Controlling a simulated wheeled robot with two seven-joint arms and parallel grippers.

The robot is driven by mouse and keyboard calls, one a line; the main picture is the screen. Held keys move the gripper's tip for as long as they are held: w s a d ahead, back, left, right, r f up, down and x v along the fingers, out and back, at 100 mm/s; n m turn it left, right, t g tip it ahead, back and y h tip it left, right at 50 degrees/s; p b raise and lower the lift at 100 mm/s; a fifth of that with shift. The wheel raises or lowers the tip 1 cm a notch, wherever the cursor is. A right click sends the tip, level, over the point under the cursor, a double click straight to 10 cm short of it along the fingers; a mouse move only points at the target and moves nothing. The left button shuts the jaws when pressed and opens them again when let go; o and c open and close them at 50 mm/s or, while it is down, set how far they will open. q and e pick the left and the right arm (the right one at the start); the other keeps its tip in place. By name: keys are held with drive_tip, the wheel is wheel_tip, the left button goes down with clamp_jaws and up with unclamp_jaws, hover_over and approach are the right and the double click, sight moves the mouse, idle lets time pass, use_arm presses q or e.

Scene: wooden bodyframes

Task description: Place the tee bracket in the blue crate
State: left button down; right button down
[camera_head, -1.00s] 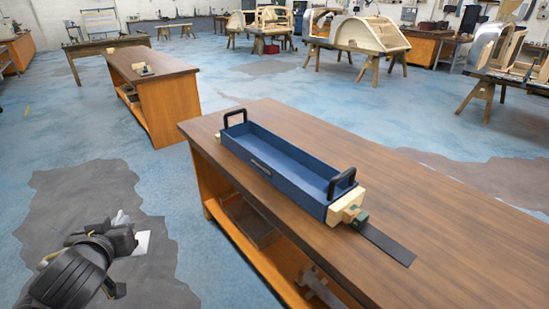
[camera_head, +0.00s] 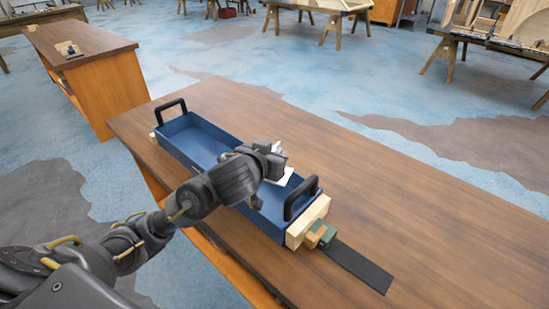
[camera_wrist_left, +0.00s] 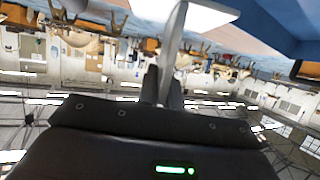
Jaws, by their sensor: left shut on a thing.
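The blue crate (camera_head: 193,149) stands on the wooden workbench, long and open-topped, with a black handle at each end. My left gripper (camera_head: 279,165) is over the crate's nearer right half and hides part of its inside. It is shut on the tee bracket (camera_head: 286,178), of which a small pale part shows beside the fingers. In the left wrist view the tee bracket (camera_wrist_left: 174,42) stands between the fingers (camera_wrist_left: 163,88), with a grey stem and a bright white flange. The blue crate (camera_wrist_left: 284,22) fills the upper right corner there. My right gripper is not in view.
The workbench (camera_head: 420,220) is bare to the right of the crate. Pale wooden blocks (camera_head: 305,222), a green and tan piece (camera_head: 322,235) and a dark strip (camera_head: 358,266) are at the crate's near end. Another bench (camera_head: 85,62) stands at upper left.

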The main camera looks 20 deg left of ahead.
use_arm(q)
drive_tip(key=shift+w+d, duration=0.3)
drive_tip(key=shift+w, duration=0.15)
drive_tip(key=s+a+n+y+p, duration=0.1)
drive_tip(key=s+a+p, duration=0.15)
drive_tip(key=a, duration=0.35)
drive_tip(key=s+a+p, duration=0.1)
drive_tip(key=a+p, duration=0.2)
drive_tip(key=a, duration=0.3)
drive_tip(key=shift+w+a+f+b, duration=0.5)
drive_tip(key=shift+w+a+f, duration=1.2)
drive_tip(key=shift+f, duration=0.4)
drive_tip(key=shift+w+a+f+b, duration=0.55)
drive_tip(key=shift+w+a+f, duration=1.1)
drive_tip(key=shift+f, duration=0.5)
drive_tip(key=shift+w+a+f+b, duration=0.5)
drive_tip(key=shift+w+a+f, duration=1.2)
drive_tip(key=shift+f, duration=0.4)
drive_tip(key=shift+s, duration=0.1)
